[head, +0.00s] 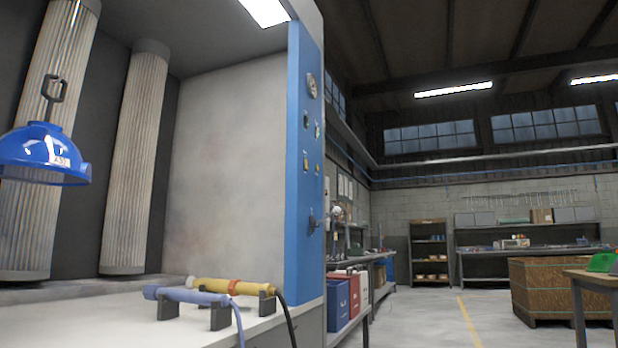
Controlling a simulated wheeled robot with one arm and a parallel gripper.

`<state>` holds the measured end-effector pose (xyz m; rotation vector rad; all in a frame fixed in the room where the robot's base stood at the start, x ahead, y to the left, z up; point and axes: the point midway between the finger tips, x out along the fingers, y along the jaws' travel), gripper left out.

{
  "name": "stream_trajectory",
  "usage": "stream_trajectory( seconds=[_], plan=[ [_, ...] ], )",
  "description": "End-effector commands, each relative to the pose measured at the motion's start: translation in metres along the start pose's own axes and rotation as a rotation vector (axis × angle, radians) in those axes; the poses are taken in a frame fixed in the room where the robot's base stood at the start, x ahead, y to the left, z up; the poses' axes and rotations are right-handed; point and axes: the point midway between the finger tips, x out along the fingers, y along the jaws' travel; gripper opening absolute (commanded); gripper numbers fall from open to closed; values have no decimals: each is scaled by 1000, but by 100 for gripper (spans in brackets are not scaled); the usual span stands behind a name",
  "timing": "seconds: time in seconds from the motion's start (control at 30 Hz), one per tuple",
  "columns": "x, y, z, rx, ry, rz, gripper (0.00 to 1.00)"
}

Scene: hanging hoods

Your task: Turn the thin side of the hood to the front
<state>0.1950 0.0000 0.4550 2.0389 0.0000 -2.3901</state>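A blue dome-shaped hood (38,152) hangs at the left of the head view from a dark hook (54,92), inside a booth. The left end of the hood is cut off by the picture's edge. From this view I cannot tell which side is the thin one. My gripper is not in view.
A blue booth post (305,170) stands right of the hood. Below, a pale bench (140,318) carries a blue tool (187,295) and a yellow tool (225,286) on dark stands, with cables. Pleated filter columns (135,160) stand behind. Open floor lies right, before a wooden crate (560,290).

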Motion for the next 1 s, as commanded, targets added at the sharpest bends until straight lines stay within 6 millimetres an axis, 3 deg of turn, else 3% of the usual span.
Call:
stream_trajectory(
  seconds=[0.43,1.0],
  plan=[
    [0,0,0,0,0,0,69],
    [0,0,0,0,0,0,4]
  ],
)
